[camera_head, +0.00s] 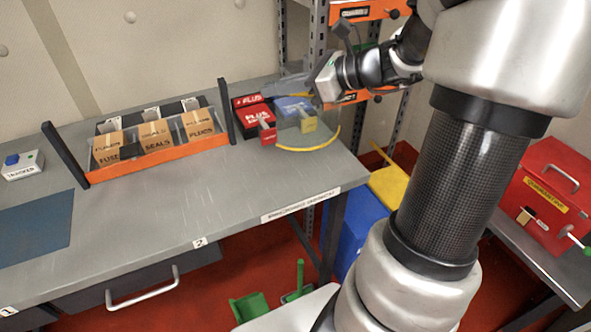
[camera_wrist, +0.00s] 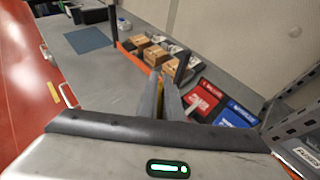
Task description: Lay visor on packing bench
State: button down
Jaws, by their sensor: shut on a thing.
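The visor (camera_head: 318,124) looks like a clear, see-through shield with a thin yellow rim curving at its right and lower side. My gripper (camera_head: 318,84) is above the right end of the grey bench (camera_head: 225,185) and is shut on the visor near its upper edge. The visor hangs in front of a blue box, and I cannot tell whether it touches the bench. In the wrist view my gripper's fingers (camera_wrist: 168,98) point over the bench, with a bit of yellow between them. The rest of the visor is hard to make out there.
A red box (camera_head: 253,118) and a blue box (camera_head: 293,104) stand by the visor. An orange rack (camera_head: 160,155) with brown cartons is left of them. The bench's front strip is clear; a blue mat (camera_head: 35,228) lies at far left. Shelving (camera_head: 318,30) rises behind.

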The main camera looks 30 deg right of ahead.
aim_at(276, 125)
jog(key=shift+w+a+f, duration=0.1)
jog(key=shift+f, duration=0.1)
notch_tip(276, 125, down, 9)
jog(key=b, duration=0.2)
jog(key=shift+f+b, duration=0.2)
jog(key=shift+b, duration=0.15)
jog(key=shift+r, duration=0.1)
jog(key=c, duration=2.3)
grip_release()
jog(key=o, duration=0.4)
jog(key=shift+c, duration=0.2)
jog(key=p+v, duration=0.2)
jog(key=v, duration=1)
